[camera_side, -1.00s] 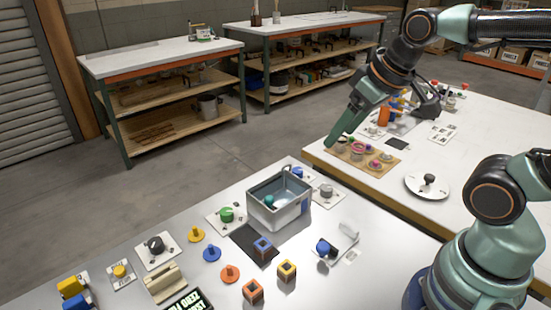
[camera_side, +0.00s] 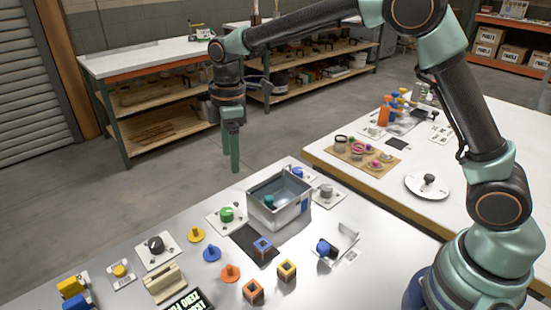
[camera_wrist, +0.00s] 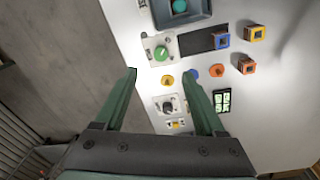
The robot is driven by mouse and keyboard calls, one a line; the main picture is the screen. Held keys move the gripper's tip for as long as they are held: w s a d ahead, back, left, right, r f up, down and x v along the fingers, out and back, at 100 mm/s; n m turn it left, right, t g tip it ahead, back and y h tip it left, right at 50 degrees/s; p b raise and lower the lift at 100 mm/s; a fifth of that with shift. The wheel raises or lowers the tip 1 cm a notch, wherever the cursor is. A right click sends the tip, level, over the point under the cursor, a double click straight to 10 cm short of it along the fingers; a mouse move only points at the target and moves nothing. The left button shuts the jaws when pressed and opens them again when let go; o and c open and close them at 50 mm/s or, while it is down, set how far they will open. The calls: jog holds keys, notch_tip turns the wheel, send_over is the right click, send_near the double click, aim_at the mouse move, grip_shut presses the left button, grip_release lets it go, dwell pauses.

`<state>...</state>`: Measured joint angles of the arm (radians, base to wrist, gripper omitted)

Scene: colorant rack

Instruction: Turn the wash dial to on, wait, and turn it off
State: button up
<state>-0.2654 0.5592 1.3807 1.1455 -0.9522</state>
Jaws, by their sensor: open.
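Several dials stand on white plates, and I cannot read which one is labelled wash. A green dial (camera_side: 226,214) sits left of the grey bin; it also shows in the wrist view (camera_wrist: 161,53). A black dial (camera_side: 155,244) is further left, and shows in the wrist view (camera_wrist: 168,106). A grey dial (camera_side: 326,190) is right of the bin and a blue one (camera_side: 297,173) behind it. My gripper (camera_side: 235,170) hangs with fingers pointing down, above and beyond the table's far edge. In the wrist view its fingers (camera_wrist: 160,74) are open and empty, apart from every dial.
The grey bin (camera_side: 265,218) holds a teal object (camera_side: 269,201). Yellow (camera_side: 196,234), blue (camera_side: 212,253) and orange (camera_side: 230,273) pegs, open-topped blocks (camera_side: 287,268) and a wooden holder (camera_side: 164,284) stand in front. A second table (camera_side: 470,150) stands at right.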

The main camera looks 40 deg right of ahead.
jog(key=n, duration=0.2)
send_near(226, 211)
jog(key=shift+g, duration=0.3)
jog(key=f, duration=0.8)
jog(key=shift+w+f, duration=0.25)
jog(key=shift+f, duration=0.15)
grip_shut()
